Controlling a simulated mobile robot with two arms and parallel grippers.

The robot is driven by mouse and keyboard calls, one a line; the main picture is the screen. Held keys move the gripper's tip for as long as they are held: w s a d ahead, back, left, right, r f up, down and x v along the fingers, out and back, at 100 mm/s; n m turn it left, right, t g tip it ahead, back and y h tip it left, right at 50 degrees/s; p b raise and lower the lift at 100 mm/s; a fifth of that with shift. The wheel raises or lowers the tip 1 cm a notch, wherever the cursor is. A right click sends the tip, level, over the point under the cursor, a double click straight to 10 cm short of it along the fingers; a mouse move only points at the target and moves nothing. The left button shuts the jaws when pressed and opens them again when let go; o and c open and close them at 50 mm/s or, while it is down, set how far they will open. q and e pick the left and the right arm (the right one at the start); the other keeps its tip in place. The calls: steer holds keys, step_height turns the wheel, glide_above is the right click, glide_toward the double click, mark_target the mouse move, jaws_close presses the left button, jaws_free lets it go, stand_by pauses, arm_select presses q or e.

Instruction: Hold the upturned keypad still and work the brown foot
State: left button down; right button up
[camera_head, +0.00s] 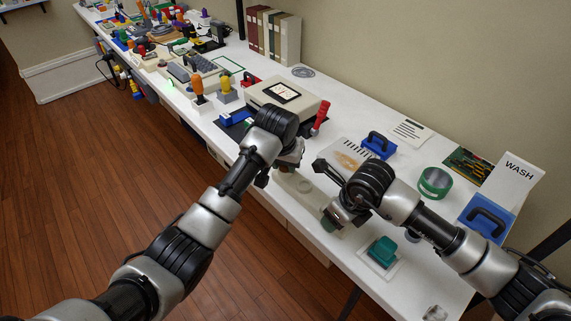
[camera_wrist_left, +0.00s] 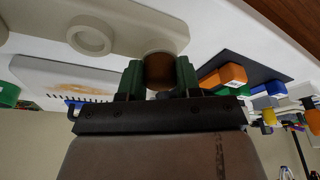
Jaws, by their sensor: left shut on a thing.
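The upturned keypad (camera_head: 302,194) is a long beige slab lying bottom-up on the white table, partly hidden by both my arms. In the left wrist view the keypad (camera_wrist_left: 125,18) shows a pale ring-shaped foot (camera_wrist_left: 91,35) and the brown foot (camera_wrist_left: 160,72). My left gripper (camera_wrist_left: 158,78) is shut on the brown foot, with a green pad on each side of it. In the head view my left gripper (camera_head: 282,170) is over the keypad's far left end. My right gripper (camera_head: 333,222) is low at the near right end; its fingers and any contact are largely hidden.
A teal block (camera_head: 383,251) sits on a pale pad near the front edge. A beige device (camera_head: 287,92) stands behind my left gripper.

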arm_select(q)
steer(key=shift+r, duration=0.95)
arm_select(e)
steer(key=shift+s+f, duration=0.2)
steer(key=shift+f, duration=0.15)
arm_select(q)
steer(key=shift+r, duration=1.85)
steer(key=shift+r, duration=0.15)
arm_select(e)
steer(key=shift+d, duration=0.1)
arm_select(q)
steer(key=shift+r, duration=0.95)
arm_select(e)
steer(key=o, duration=1.2)
arm_select(q)
steer(key=shift+f, duration=0.1)
arm_select(e)
steer(key=o, duration=0.3)
steer(key=shift+w+r, duration=0.1)
steer(key=shift+w, duration=0.05)
steer(key=shift+o, duration=0.2)
steer(key=shift+r, duration=0.1)
